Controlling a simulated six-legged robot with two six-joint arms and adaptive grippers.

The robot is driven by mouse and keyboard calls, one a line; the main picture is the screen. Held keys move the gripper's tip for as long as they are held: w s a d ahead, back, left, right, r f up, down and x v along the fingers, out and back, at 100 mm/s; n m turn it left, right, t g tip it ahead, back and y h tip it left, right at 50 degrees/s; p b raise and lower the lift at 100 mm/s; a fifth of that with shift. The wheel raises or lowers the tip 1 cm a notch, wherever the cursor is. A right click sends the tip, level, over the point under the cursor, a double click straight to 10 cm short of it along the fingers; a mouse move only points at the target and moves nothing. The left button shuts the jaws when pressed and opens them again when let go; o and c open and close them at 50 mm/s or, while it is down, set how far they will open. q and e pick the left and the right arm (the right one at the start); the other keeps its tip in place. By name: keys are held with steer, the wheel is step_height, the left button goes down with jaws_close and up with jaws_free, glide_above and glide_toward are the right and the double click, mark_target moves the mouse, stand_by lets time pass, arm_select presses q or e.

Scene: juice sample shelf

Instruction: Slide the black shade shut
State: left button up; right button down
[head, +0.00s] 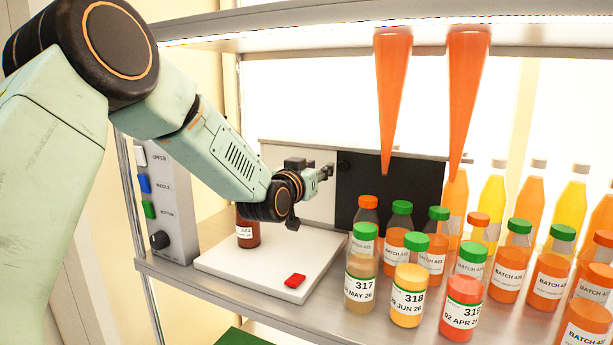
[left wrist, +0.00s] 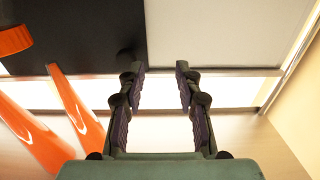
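The black shade (head: 350,205) is a dark upright panel at the back of the shelf, right of a pale grey panel (head: 318,208). A small dark knob (head: 344,166) sits near its left edge. In the left wrist view the black shade (left wrist: 80,30) fills the upper left, beside the pale panel (left wrist: 215,30). My left gripper (head: 327,172) is just left of the knob in the head view. In the left wrist view my left gripper (left wrist: 154,75) has its fingers apart with nothing between them. The knob (left wrist: 126,57) lies near the left fingertip; contact is unclear. My right gripper is out of view.
Two orange cones (head: 392,90) hang from above, before the shade. Several capped juice bottles (head: 409,295) crowd the right and hide the shade's lower part. A switch box (head: 165,205) stands left.

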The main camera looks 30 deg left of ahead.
arm_select(q)
steer(key=s, duration=0.6)
steer(key=shift+s+d+p, duration=0.2)
steer(key=shift+d+p, duration=0.1)
stand_by(0.3)
steer(key=shift+d, duration=0.1)
steer(key=s, duration=0.7)
steer(key=shift+s+d, duration=0.15)
steer(key=shift+d, duration=0.05)
